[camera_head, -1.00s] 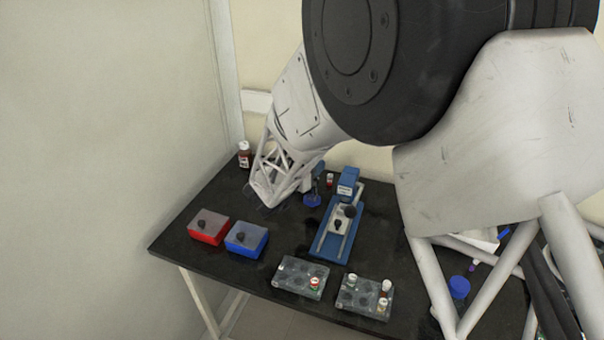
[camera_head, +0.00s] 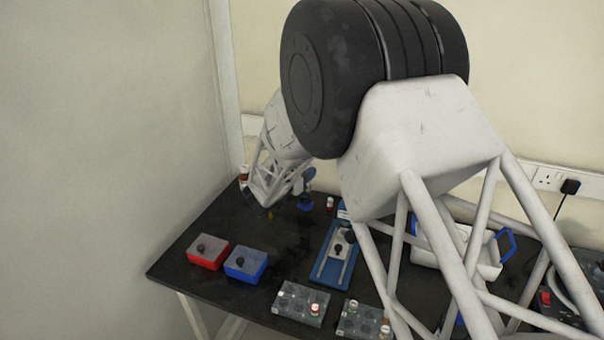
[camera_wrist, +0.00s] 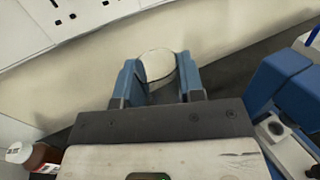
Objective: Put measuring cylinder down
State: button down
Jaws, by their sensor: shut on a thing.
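In the wrist view, my gripper (camera_wrist: 158,75) has its two blue fingers closed on a pale, round-ended thing (camera_wrist: 157,64), which I take to be the measuring cylinder. Only its near end shows; its lower part and its base are hidden, so I cannot tell whether it touches the bench. In the head view, my arm's white lattice end is low over the back left of the bench and hides most of the grip. A small blue part (camera_head: 306,204) shows just right of it; I cannot tell whether it belongs to the cylinder.
A brown bottle (camera_head: 244,174) stands at the back left corner. Red (camera_head: 208,254) and blue (camera_head: 245,265) boxes sit in front. A blue device (camera_head: 334,262) stands to the right, with vial racks (camera_head: 300,302) near the front edge. A white tray (camera_head: 424,254) lies farther right.

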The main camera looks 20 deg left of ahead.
jog(key=shift+w+a+f, duration=0.1)
jog(key=shift+w+a, duration=0.35)
jog(key=shift+w, duration=0.25)
jog(key=shift+w+a+f, duration=0.1)
jog(key=shift+w+a, duration=0.35)
jog(key=shift+w, duration=0.3)
jog(key=shift+w+a, duration=0.45)
jog(key=shift+w, duration=0.25)
jog(key=shift+f, duration=0.1)
jog(key=shift+f, duration=1.8)
jog(key=c, duration=0.7)
grip_release()
jog(key=shift+c, duration=0.2)
jog(key=shift+s, duration=0.1)
jog(key=v, duration=1.2)
